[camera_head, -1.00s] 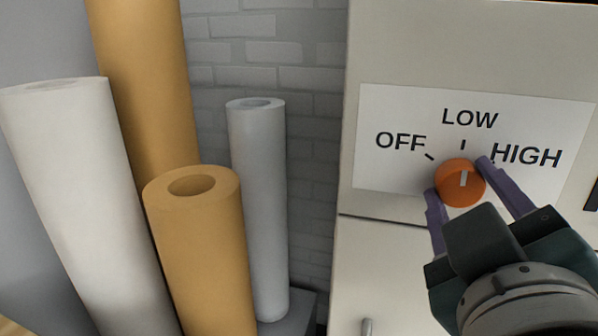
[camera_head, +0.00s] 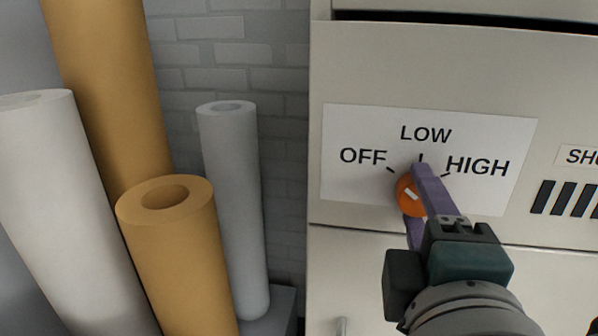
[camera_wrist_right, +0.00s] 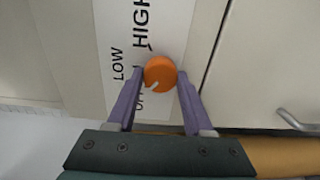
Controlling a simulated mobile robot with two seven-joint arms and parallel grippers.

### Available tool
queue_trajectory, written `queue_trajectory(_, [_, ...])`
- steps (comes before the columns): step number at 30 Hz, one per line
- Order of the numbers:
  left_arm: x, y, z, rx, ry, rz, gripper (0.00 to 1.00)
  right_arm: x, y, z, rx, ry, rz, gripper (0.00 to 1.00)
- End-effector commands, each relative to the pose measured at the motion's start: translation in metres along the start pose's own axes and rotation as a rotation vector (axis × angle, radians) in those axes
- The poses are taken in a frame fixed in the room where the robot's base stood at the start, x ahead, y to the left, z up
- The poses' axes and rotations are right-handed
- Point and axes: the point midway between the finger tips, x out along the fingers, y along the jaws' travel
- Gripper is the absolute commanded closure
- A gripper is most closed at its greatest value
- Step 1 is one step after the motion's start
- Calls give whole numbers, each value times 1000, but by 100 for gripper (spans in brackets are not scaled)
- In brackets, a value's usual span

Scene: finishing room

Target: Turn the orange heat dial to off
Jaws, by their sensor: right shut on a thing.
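The orange heat dial (camera_head: 405,199) sits at the bottom of a white label (camera_head: 343,184) reading OFF, LOW and HIGH, on a cream cabinet front. Its white mark slants up and left, toward the OFF tick. My right gripper (camera_head: 413,194) is shut on the dial, one purple finger over its upper right side and the other below it. In the right wrist view the dial (camera_wrist_right: 160,71) sits between the two fingertips (camera_wrist_right: 160,74), its mark toward the partly hidden OFF lettering. My left gripper is not in view.
White, tan and grey rolls (camera_head: 237,190) stand left of the cabinet, before a grey brick wall (camera_head: 285,130). Dark vent slots (camera_head: 565,198) lie right of the label. A handle (camera_wrist_right: 303,123) shows on the lower panel in the wrist view.

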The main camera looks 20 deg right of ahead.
Motion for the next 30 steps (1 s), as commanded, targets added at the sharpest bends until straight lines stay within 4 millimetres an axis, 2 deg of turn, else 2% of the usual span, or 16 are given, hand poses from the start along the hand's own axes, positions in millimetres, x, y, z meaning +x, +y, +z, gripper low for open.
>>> queue_trajectory(10, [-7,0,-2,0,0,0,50,0,1,0,-128,-3,-2,100])
queue_trajectory(25, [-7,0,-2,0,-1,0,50,0,0,0,-147,-4,-2,100])
queue_trajectory(26, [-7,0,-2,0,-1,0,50,0,0,0,-147,-4,-1,47])
queue_trajectory(30, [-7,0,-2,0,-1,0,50,0,0,0,-146,-4,-2,32])
